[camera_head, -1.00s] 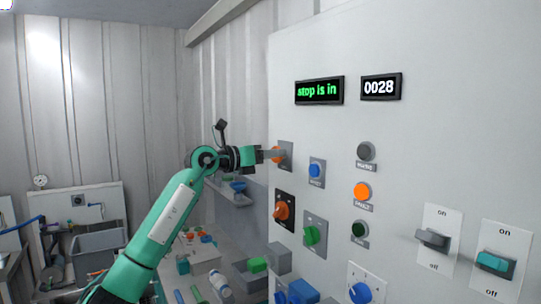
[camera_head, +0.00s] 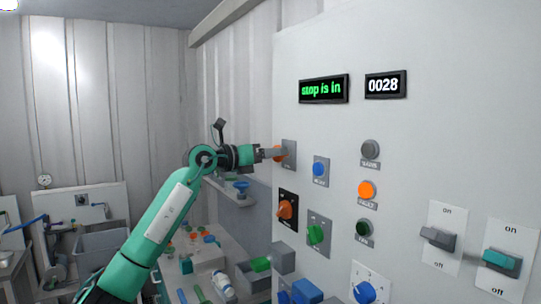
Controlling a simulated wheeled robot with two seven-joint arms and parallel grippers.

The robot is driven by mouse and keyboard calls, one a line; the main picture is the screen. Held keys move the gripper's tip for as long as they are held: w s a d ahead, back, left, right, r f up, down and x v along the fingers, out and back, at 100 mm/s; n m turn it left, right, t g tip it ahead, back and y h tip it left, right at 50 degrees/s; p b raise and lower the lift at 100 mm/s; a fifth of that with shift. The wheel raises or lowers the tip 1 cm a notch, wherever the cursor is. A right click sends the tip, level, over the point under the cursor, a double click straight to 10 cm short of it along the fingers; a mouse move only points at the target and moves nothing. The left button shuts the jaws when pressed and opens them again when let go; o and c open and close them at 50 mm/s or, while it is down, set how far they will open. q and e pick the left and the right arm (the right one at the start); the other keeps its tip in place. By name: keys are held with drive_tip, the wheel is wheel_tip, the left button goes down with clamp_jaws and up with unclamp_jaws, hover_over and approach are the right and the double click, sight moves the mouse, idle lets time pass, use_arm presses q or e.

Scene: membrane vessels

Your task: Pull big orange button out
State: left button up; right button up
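The green text display (camera_head: 323,89) reads "stop is in". My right gripper is not in view.
A shelf with a blue funnel (camera_head: 241,188) and a cluttered bench (camera_head: 205,262) lie below the arm.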

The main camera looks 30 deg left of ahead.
use_arm(q)
drive_tip(key=b+v, duration=0.5)
drive_tip(key=v, duration=0.9)
drive_tip(key=shift+b, duration=0.4)
drive_tip(key=shift+w+d+f, duration=0.1)
